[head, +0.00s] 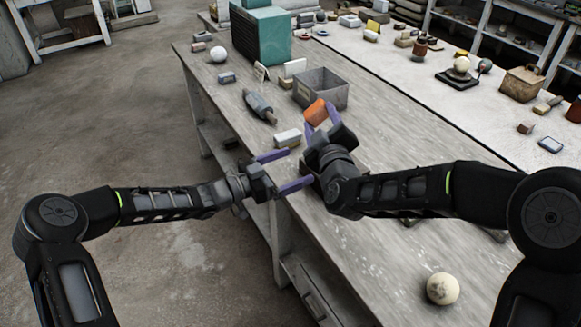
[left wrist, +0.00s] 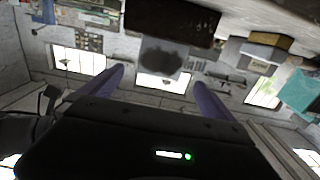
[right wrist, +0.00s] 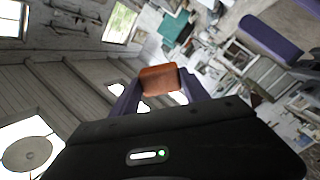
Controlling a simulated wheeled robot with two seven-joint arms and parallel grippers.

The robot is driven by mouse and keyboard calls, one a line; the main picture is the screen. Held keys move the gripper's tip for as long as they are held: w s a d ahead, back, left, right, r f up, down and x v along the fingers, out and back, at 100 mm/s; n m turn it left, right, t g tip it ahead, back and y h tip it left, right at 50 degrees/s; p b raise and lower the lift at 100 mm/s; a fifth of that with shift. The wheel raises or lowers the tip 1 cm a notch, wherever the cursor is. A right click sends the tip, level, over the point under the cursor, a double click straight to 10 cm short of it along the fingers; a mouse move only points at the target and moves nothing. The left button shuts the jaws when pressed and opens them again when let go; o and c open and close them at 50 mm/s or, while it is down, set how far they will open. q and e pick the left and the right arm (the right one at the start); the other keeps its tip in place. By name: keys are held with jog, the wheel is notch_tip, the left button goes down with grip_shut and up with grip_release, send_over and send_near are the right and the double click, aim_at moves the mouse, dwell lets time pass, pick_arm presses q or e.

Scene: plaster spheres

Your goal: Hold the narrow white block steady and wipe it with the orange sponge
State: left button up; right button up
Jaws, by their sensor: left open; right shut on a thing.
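A narrow white block (head: 288,138) lies on the near left edge of the grey wooden table (head: 400,130). My left gripper (head: 299,166) is open and empty in the head view, its purple fingers just on the near side of the block and apart from it. Its fingers (left wrist: 158,92) also show spread in the left wrist view. My right gripper (head: 319,122) is shut on the orange sponge (head: 316,112), raised to the right of the block. The sponge (right wrist: 158,78) shows between the fingers in the right wrist view, with a left gripper finger nearby.
A grey open box (head: 321,88) stands behind the sponge. A dark roller-like thing (head: 259,107) lies left of it. Another white block (head: 295,67), a teal block (head: 262,36) and a white ball (head: 218,54) are farther back. A pale sphere (head: 442,289) sits in front.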

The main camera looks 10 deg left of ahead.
pick_arm(q)
jog(key=x, duration=1.2)
jog(key=shift+s, duration=0.1)
jog(key=c, duration=2.1)
jog(key=o, duration=2.1)
jog(key=shift+a, duration=0.1)
jog(key=v, duration=1.2)
